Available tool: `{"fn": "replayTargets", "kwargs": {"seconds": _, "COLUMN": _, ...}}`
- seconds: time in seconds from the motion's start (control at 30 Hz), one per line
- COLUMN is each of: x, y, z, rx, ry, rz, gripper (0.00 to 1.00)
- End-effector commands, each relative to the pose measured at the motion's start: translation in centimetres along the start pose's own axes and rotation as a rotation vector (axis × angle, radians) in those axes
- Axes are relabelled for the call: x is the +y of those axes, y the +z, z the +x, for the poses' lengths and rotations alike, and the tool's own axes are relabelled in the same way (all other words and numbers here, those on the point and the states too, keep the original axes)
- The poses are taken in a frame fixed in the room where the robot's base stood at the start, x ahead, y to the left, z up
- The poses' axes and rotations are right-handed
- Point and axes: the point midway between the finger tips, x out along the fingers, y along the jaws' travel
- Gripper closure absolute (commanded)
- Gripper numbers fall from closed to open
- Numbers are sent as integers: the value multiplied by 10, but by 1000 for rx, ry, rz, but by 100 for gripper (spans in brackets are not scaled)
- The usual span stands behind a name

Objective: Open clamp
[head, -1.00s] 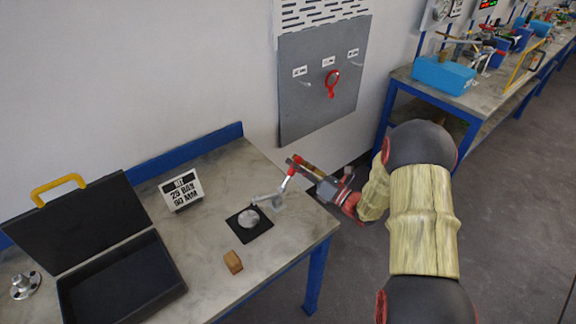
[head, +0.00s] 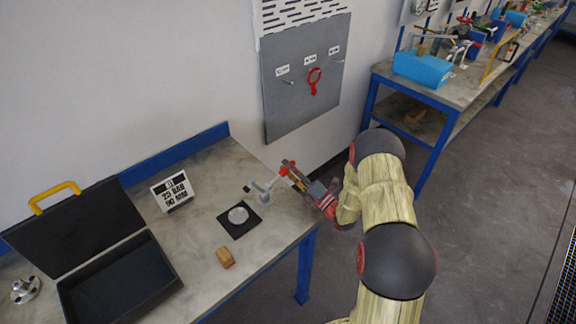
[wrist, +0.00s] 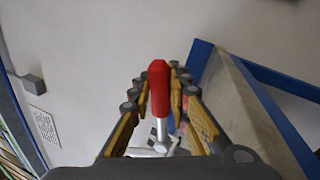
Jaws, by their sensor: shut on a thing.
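The clamp (head: 265,196) is a small grey toggle clamp on the bench, beside a round silver disc (head: 238,215) on a black square plate (head: 224,225). Its arm, with a dark tip (head: 247,188), stands raised, apart from the disc. My gripper (head: 286,170) is shut on the clamp's red handle (wrist: 158,88), at the right of the clamp and above the bench edge. In the wrist view the red handle stands between the yellow finger pads, with the metal lever below it. The fingers partly hide the handle in the head view.
A small wooden block (head: 226,258) lies in front of the plate. A grey wall panel (head: 308,92) holds a red ring. Another bench (head: 440,90) is at the right.

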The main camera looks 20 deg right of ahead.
Motion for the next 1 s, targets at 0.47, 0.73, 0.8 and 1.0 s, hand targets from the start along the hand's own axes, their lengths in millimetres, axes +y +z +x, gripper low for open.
{"fn": "replayTargets", "kwargs": {"seconds": 0.47, "x": -2, "y": 0, "z": -1, "rx": -5, "ry": -3, "rz": 13, "gripper": 100}}
{"fn": "replayTargets", "kwargs": {"seconds": 0.73, "x": -2, "y": 0, "z": -1, "rx": -4, "ry": -2, "rz": 13, "gripper": 68}}
{"fn": "replayTargets", "kwargs": {"seconds": 0.8, "x": -2, "y": 0, "z": -1, "rx": -4, "ry": -2, "rz": 13, "gripper": 64}}
{"fn": "replayTargets", "kwargs": {"seconds": 1.0, "x": -2, "y": 0, "z": 0, "rx": -4, "ry": -1, "rz": 13, "gripper": 64}}
